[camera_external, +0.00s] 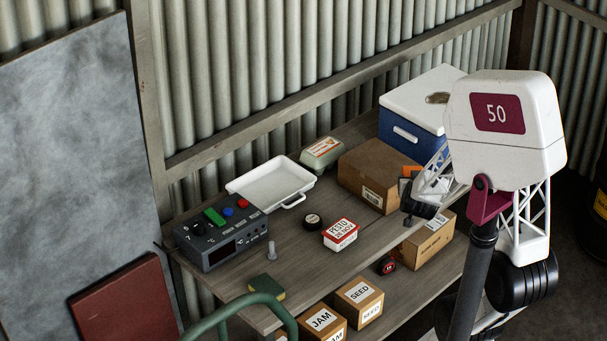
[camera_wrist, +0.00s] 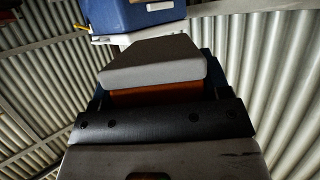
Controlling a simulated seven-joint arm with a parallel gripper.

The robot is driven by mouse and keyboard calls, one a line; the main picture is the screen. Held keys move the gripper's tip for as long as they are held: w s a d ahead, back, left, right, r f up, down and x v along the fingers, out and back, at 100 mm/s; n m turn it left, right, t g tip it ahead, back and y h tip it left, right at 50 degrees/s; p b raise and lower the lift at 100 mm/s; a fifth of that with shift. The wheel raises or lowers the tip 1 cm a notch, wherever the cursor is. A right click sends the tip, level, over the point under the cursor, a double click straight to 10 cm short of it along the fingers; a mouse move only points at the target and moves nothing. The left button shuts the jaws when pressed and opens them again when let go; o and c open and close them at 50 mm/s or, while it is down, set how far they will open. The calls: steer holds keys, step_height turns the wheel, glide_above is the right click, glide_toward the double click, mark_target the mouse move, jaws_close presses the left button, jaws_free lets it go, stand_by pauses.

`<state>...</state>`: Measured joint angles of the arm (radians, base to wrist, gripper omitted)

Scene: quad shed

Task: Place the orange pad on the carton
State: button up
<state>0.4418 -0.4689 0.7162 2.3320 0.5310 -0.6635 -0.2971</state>
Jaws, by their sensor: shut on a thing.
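The orange pad (camera_external: 411,169) is held at my gripper (camera_external: 408,181), just right of the brown carton's top in the external view. In the wrist view, a strip of the orange pad (camera_wrist: 155,95) shows between a grey finger block and the black bar of my gripper (camera_wrist: 155,90); my gripper is shut on it. Most of the pad is hidden by the jaws. The brown carton (camera_external: 365,168), closed and labelled, stands on the bench. I cannot tell whether the pad touches it.
A blue cooler with white lid (camera_external: 412,115) stands behind the carton. An egg box (camera_external: 321,152), white tray (camera_external: 262,183), red-and-white tub (camera_external: 340,234) and control box (camera_external: 222,238) are on the bench. Another carton (camera_external: 425,241) sits lower, by the bench's front edge.

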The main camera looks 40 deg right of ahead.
glide_above(394, 173)
steer(key=shift+f, duration=0.7)
steer(key=shift+f, duration=1.75)
steer(key=shift+a+f, duration=0.1)
steer(key=o, duration=0.9)
steer(key=shift+o, duration=0.2)
